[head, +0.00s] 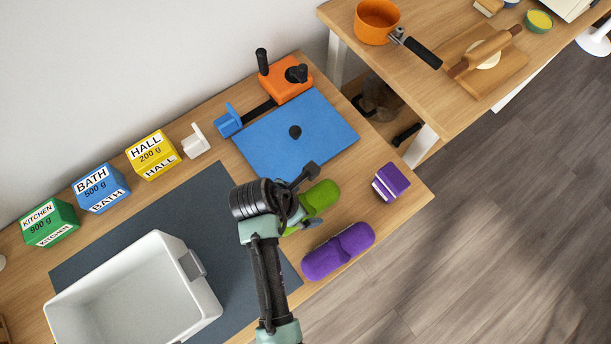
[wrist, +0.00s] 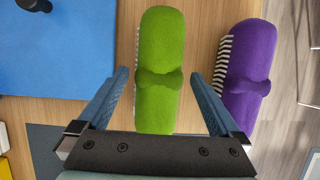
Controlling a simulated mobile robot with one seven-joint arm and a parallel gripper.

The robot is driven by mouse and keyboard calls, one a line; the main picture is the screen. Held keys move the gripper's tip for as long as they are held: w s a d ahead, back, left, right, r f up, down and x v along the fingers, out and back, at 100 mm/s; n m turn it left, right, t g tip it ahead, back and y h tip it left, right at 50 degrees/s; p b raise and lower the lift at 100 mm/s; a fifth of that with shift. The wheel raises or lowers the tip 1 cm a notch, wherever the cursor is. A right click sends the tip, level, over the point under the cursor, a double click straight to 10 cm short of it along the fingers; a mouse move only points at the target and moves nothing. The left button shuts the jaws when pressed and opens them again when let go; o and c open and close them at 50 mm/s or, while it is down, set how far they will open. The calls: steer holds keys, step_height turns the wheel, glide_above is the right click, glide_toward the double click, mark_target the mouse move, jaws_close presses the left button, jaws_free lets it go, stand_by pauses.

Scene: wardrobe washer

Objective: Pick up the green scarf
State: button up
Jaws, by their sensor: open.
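The green scarf (wrist: 161,60) is a rolled, bright green bundle with a band around its middle. It lies on the wooden table. In the head view the green scarf (head: 321,196) is partly hidden behind my gripper (head: 304,201). In the wrist view my gripper (wrist: 160,85) is open, with one blue finger on each side of the scarf's lower half and a gap to it on both sides. I cannot tell how far above the table the fingertips are.
A purple rolled scarf (head: 338,251) lies close beside the green one, right of it in the wrist view (wrist: 249,70). A purple box (head: 391,182) stands near the table edge. A blue board (head: 295,135) lies behind. A white bin (head: 135,295) stands on a dark mat (head: 190,206).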

steer(key=shift+w+d+f, duration=0.15)
steer(key=shift+d+f, duration=0.05)
steer(key=shift+f, duration=0.4)
jaws_close()
